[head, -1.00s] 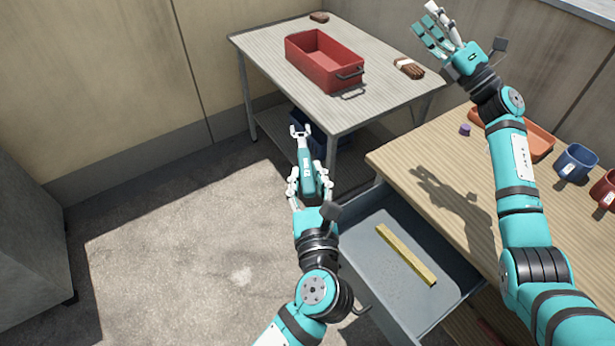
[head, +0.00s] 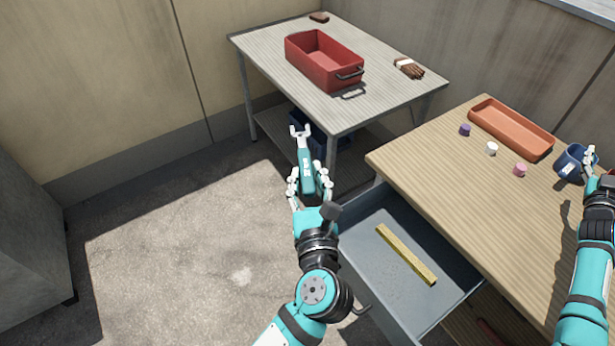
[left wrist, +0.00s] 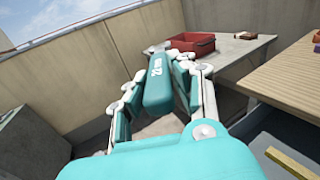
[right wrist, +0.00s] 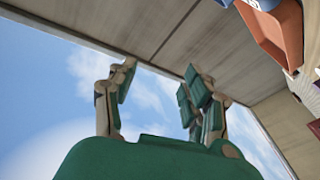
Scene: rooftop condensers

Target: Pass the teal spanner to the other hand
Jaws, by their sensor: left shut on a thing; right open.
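The teal spanner (head: 305,160) is held in my left gripper (head: 309,186), over the floor left of the open drawer. Its pale open jaw end points up and away in the head view. In the left wrist view the spanner's teal handle (left wrist: 157,85) lies between the fingers of my left gripper (left wrist: 160,98). My right gripper (head: 592,170) is at the right edge of the head view, by the blue mug. In the right wrist view my right gripper (right wrist: 155,95) is open and empty, with sky and wall beyond its fingers.
The open grey drawer (head: 365,265) holds a yellow bar (head: 405,254). The wooden bench (head: 455,190) bears an orange tray (head: 510,128), a blue mug (head: 570,162) and small purple, white and pink pieces. A back table (head: 270,50) holds a red bin (head: 323,62) and a brown glove (head: 409,67).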

